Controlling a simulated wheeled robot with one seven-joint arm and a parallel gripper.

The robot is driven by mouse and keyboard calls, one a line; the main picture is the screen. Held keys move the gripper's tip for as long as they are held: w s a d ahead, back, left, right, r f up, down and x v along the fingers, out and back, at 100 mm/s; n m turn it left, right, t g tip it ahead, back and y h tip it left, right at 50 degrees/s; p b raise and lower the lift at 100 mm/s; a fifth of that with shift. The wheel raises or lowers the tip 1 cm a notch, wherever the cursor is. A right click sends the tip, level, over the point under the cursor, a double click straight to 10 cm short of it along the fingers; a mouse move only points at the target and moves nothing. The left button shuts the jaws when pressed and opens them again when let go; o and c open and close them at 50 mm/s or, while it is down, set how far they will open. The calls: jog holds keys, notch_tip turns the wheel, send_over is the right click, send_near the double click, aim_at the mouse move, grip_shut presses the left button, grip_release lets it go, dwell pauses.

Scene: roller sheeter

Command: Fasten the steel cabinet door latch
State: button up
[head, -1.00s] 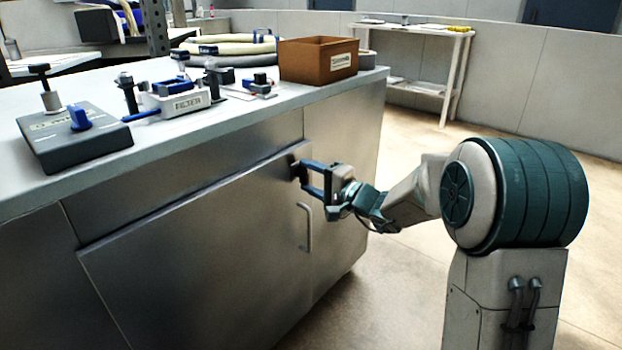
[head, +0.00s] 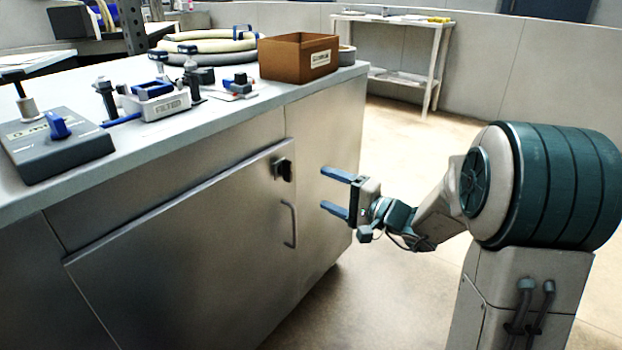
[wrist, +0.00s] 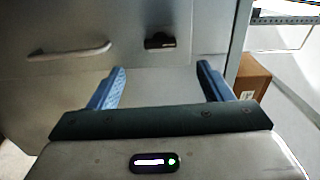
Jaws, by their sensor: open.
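The steel cabinet door (head: 190,255) is the wide brushed panel under the bench, and it looks shut or nearly shut. Its dark latch (head: 283,169) sits at the upper right corner, above the bar handle (head: 290,224). I cannot tell the latch's exact position. My gripper (head: 323,188) is open and empty, its blue fingers apart, to the right of the latch and clear of the cabinet. In the wrist view the latch (wrist: 160,41) shows ahead, beyond and between the fingertips (wrist: 161,68), with the handle (wrist: 68,50) to its left.
The bench top (head: 225,115) holds a grey control box (head: 60,150), a white fixture (head: 158,104), coiled hoses (head: 205,45) and a brown box (head: 298,57). A white shelf (head: 390,50) stands at the back. The floor (head: 400,140) right of the cabinet is open.

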jog(key=shift+v, duration=1.55)
jog(key=shift+a, duration=0.1)
jog(key=s+a+r+n+g+h+p, duration=0.2)
jog(key=s+r+n+g+p, duration=0.1)
jog(key=s+r+g+p, duration=0.4)
jog(key=s+a+r+n+g+h+p, duration=0.25)
jog(key=s+r+p, duration=0.25)
jog(key=s+p, duration=0.45)
jog(key=s+d+r+n+h+p, duration=0.1)
jog(key=s+d+r+h+p, duration=0.3)
jog(key=r+p, duration=0.3)
jog(key=s+d+r+t+h+p, duration=0.1)
jog(key=s+d+r+h+p, duration=0.3)
jog(key=d+r+p, duration=0.3)
jog(key=r+h+p, duration=0.1)
jog(key=p, duration=0.2)
jog(key=shift+d+r+n+h, duration=0.25)
jog(key=shift+r+n+h, duration=0.05)
jog(key=shift+n+h, duration=0.05)
